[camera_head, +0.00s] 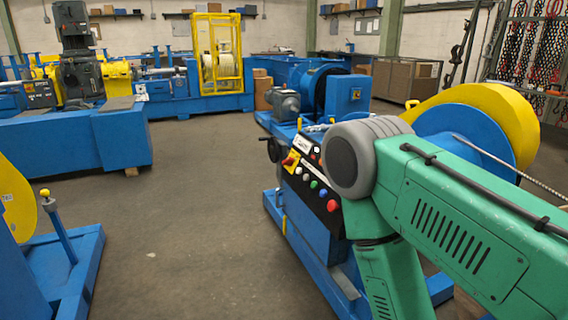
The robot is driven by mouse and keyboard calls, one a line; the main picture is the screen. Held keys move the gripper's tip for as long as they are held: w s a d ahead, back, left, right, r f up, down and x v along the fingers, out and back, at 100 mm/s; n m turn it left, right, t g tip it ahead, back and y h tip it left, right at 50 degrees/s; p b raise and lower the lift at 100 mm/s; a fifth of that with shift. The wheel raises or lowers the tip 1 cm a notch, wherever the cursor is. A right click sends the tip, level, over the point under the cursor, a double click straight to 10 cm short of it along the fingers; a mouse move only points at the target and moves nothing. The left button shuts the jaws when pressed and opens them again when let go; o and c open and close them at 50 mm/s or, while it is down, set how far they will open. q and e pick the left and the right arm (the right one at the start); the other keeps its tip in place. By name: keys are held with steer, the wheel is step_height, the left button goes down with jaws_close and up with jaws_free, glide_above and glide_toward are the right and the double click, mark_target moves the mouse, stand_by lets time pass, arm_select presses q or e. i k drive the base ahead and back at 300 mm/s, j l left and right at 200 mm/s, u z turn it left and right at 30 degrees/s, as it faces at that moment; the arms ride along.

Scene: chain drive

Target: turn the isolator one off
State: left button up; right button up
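A red rotary switch on a yellow plate, which looks like the isolator (290,161), sits at the left end of the black control panel (314,188) on the blue machine right of centre. The switch is small and its handle looks slanted; I cannot read its position. My green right arm comes in from the right and bends down in front of the machine, hiding part of it beside the panel. Its gripper is out of view below. My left arm and gripper do not show.
Several coloured buttons and a red knob (332,205) line the panel. A black handwheel (273,149) is at the machine's left side. A blue stand with a yellow-topped lever (57,225) is at lower left. The grey floor (190,220) between is clear.

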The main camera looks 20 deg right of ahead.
mark_target(289, 161)
steer(key=i+z, duration=0.1)
steer(key=z, duration=0.6)
